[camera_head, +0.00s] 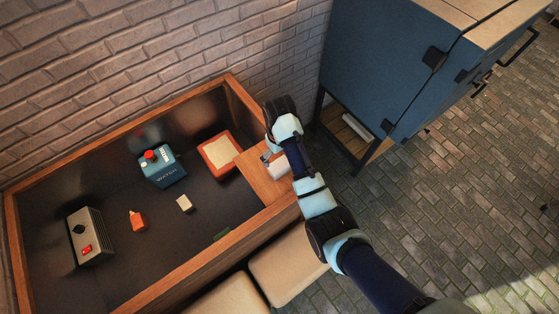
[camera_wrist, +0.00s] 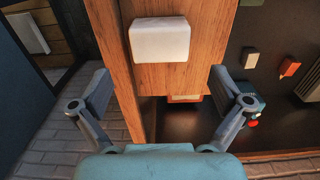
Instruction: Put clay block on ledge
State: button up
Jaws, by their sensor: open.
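A white clay block (camera_wrist: 160,41) lies on the wooden ledge (camera_wrist: 158,78) in the wrist view. In the head view the block (camera_head: 279,168) sits on the ledge (camera_head: 257,180) at the right end of the dark-topped table, partly beside my arm. My gripper (camera_wrist: 157,85) is open, its fingers spread wide to either side below the block in the wrist view. Nothing is between the fingers, and they are apart from the block. In the head view my gripper (camera_head: 267,156) is small and partly hidden by my arm.
The dark table has a raised wooden rim (camera_head: 180,276). On it stand a blue water container (camera_head: 162,168), an orange-rimmed tray (camera_head: 218,153), a small cream block (camera_head: 184,203), an orange bottle (camera_head: 137,221) and a grey box (camera_head: 90,236). A blue cabinet (camera_head: 390,65) stands right.

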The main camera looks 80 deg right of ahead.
notch_tip(320, 180, up, 3)
jog(key=shift+f, duration=0.2)
jog(key=w+a+r+n+t+h, duration=0.1)
jog(key=w+a+r+n+t, duration=0.2)
jog(key=w+a, duration=0.5)
jog(key=w+a+r+n+t+h, duration=0.15)
jog(key=w+a+r, duration=0.25)
jog(key=w+a, duration=0.4)
jog(key=s+a+r+n+t, duration=0.1)
jog(key=a+r+t, duration=0.1)
jog(key=a+r, duration=0.3)
jog(key=s+a+r+n+t+y, duration=0.1)
jog(key=a+r+t, duration=0.2)
jog(key=a, duration=0.8)
jog(key=s+a+r+n+t+y, duration=0.1)
jog(key=a+r+t, duration=0.2)
jog(key=a+r, duration=0.3)
jog(key=shift+a+r, duration=0.3)
jog(key=shift+a, duration=0.9)
